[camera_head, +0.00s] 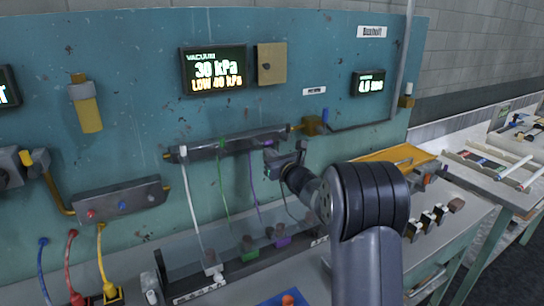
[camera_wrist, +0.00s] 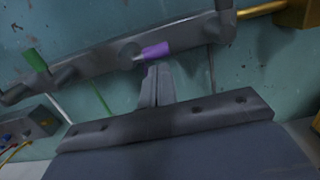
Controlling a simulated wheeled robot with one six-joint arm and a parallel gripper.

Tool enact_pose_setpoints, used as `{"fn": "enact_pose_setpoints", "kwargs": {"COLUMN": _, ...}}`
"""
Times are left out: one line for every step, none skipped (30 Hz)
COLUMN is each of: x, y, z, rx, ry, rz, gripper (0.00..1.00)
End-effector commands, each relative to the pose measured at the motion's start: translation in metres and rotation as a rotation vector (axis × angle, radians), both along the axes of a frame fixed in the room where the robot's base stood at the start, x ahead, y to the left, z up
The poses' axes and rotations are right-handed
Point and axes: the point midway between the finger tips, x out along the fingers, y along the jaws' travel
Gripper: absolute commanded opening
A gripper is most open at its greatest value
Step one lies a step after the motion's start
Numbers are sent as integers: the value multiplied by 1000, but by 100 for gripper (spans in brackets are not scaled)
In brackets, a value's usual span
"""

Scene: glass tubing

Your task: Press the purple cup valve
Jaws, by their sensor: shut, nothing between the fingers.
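The purple valve lever (camera_wrist: 155,50) sticks out from a grey manifold bar (camera_wrist: 90,74) on the teal panel, pointing to the right in the wrist view. My gripper (camera_wrist: 159,70) is shut and empty, its fingertips just below the purple lever in that view. I cannot tell whether they touch it. In the head view my gripper (camera_head: 272,158) is close to the right part of the manifold bar (camera_head: 205,147). A green lever (camera_wrist: 35,60) sits farther left on the bar. A purple cup (camera_head: 282,241) stands in the rack below, with a purple tube above it.
A green cup (camera_head: 247,247) stands beside the purple cup. A vacuum display (camera_head: 214,69) reads 30 kPa and LOW 40 kPa. A brass fitting (camera_head: 313,125) is at the bar's right end. Yellow tray (camera_head: 397,158) and several small blocks lie on the bench to the right.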

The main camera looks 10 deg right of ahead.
Motion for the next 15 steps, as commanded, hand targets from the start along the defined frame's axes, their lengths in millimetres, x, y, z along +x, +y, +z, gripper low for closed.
{"fn": "enact_pose_setpoints", "kwargs": {"x": 0, "y": 0, "z": 0, "rx": 0, "ry": 0, "rz": 0, "gripper": 0}}
{"fn": "enact_pose_setpoints", "kwargs": {"x": 0, "y": 0, "z": 0, "rx": 0, "ry": 0, "rz": 0, "gripper": 0}}
{"fn": "enact_pose_setpoints", "kwargs": {"x": 0, "y": 0, "z": 0, "rx": 0, "ry": 0, "rz": 0, "gripper": 0}}
{"fn": "enact_pose_setpoints", "kwargs": {"x": 0, "y": 0, "z": 0, "rx": 0, "ry": 0, "rz": 0, "gripper": 0}}
{"fn": "enact_pose_setpoints", "kwargs": {"x": 0, "y": 0, "z": 0, "rx": -1, "ry": 0, "rz": 0, "gripper": 0}}
{"fn": "enact_pose_setpoints", "kwargs": {"x": 0, "y": 0, "z": -1, "rx": -3, "ry": -1, "rz": 0, "gripper": 0}}
{"fn": "enact_pose_setpoints", "kwargs": {"x": 0, "y": 0, "z": -1, "rx": -5, "ry": -2, "rz": 0, "gripper": 0}}
{"fn": "enact_pose_setpoints", "kwargs": {"x": 0, "y": 0, "z": -1, "rx": -8, "ry": -4, "rz": 1, "gripper": 0}}
{"fn": "enact_pose_setpoints", "kwargs": {"x": 0, "y": 0, "z": -1, "rx": -15, "ry": -6, "rz": 0, "gripper": 0}}
{"fn": "enact_pose_setpoints", "kwargs": {"x": 0, "y": -1, "z": -1, "rx": -21, "ry": -8, "rz": 0, "gripper": 0}}
{"fn": "enact_pose_setpoints", "kwargs": {"x": 0, "y": -1, "z": -1, "rx": -28, "ry": -11, "rz": 1, "gripper": 0}}
{"fn": "enact_pose_setpoints", "kwargs": {"x": 0, "y": -1, "z": 0, "rx": -37, "ry": -14, "rz": 0, "gripper": 0}}
{"fn": "enact_pose_setpoints", "kwargs": {"x": 0, "y": -1, "z": 0, "rx": -44, "ry": -16, "rz": 0, "gripper": 0}}
{"fn": "enact_pose_setpoints", "kwargs": {"x": 0, "y": -1, "z": 0, "rx": -49, "ry": -18, "rz": -1, "gripper": 0}}
{"fn": "enact_pose_setpoints", "kwargs": {"x": 0, "y": -1, "z": 1, "rx": -53, "ry": -18, "rz": -1, "gripper": 0}}
